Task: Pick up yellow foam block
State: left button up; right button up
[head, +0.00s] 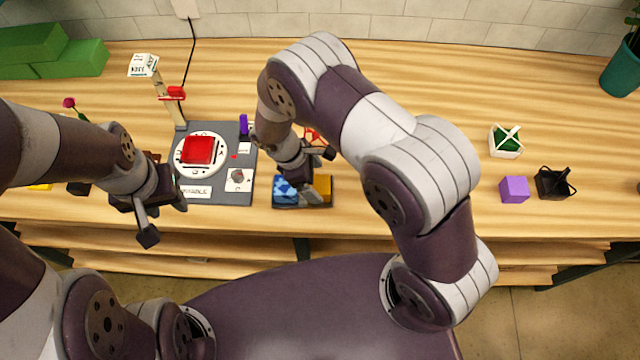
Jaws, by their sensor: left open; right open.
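A yellow-orange block (322,188) sits in a small dark tray (303,207) at the table's front middle, beside a blue patterned block (285,192). My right gripper (316,172) is open just above this tray and partly covers what lies there. I cannot tell if a finger touches the block. Another bright yellow piece (40,187) shows at the far left, mostly hidden behind my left arm. My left gripper (160,220) is open and empty, near the table's front edge. I cannot tell which yellow piece is foam.
A grey board (215,195) bears a round white dial with a red block (197,150). A purple cube (514,189), a black basket (553,183) and a white basket with green contents (506,142) stand at right. Green blocks (70,58) lie back left. The back middle-right is clear.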

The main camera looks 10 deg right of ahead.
aim_at(322, 185)
jog(key=shift+x, duration=1.05)
jog(key=shift+w+a+f, duration=0.15)
jog(key=shift+w+f, duration=0.05)
jog(key=shift+w, duration=0.1)
jog(key=shift+s+r, duration=0.1)
jog(key=shift+s, duration=0.1)
jog(key=c, duration=1.2)
jog(key=shift+w, duration=0.1)
jog(key=shift+c, duration=0.2)
